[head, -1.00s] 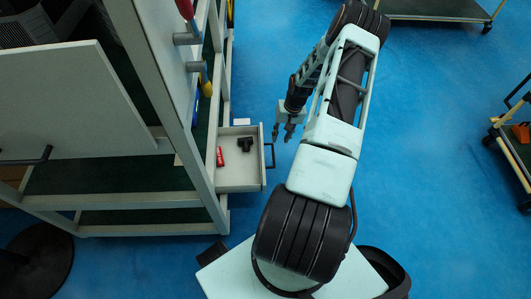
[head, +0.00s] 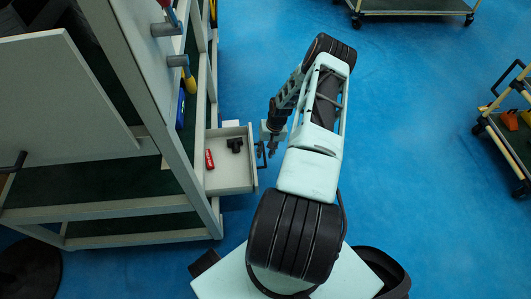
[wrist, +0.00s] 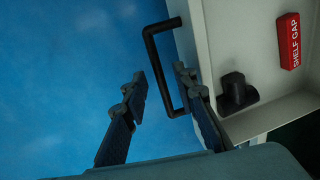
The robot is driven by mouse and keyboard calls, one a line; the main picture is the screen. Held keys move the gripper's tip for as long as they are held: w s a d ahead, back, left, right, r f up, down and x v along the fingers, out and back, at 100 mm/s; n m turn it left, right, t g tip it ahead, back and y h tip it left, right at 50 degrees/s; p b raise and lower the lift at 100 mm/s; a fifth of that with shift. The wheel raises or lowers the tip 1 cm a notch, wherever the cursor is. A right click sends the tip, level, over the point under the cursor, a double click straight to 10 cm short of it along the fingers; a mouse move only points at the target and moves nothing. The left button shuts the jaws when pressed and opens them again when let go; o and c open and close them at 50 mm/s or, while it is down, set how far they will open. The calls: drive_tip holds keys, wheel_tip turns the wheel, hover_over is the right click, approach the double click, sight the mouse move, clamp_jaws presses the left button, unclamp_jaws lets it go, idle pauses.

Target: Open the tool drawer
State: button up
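The tool drawer (head: 232,181) stands out from the side of the rack, with its inside showing. It holds a red block (head: 210,159) and a black part (head: 234,145). In the wrist view the red block (wrist: 289,42) reads "SHELF GAP", and the black part (wrist: 236,92) lies near the drawer front (wrist: 191,32). The black bar handle (wrist: 160,72) is on the drawer's outer face. My gripper (wrist: 161,72) is open, and the handle's bar appears between its fingertips, with gaps showing on both sides. Whether the fingertips are level with the bar in depth is unclear. In the head view my gripper (head: 268,147) is beside the handle.
The rack (head: 172,150) stands at left, with tools hanging on its side above the drawer. Blue floor (head: 410,150) is clear to the right. A cart (head: 508,140) stands at the right edge and another (head: 415,8) at the top.

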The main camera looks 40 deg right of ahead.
clamp_jaws()
idle(0.3)
drive_tip(key=s+d, duration=0.1)
drive_tip(key=d, duration=0.1)
drive_tip(key=s+d+b, duration=0.1)
drive_tip(key=d, duration=0.1)
drive_tip(key=shift+s, duration=0.15)
unclamp_jaws()
drive_tip(key=shift+r, duration=0.1)
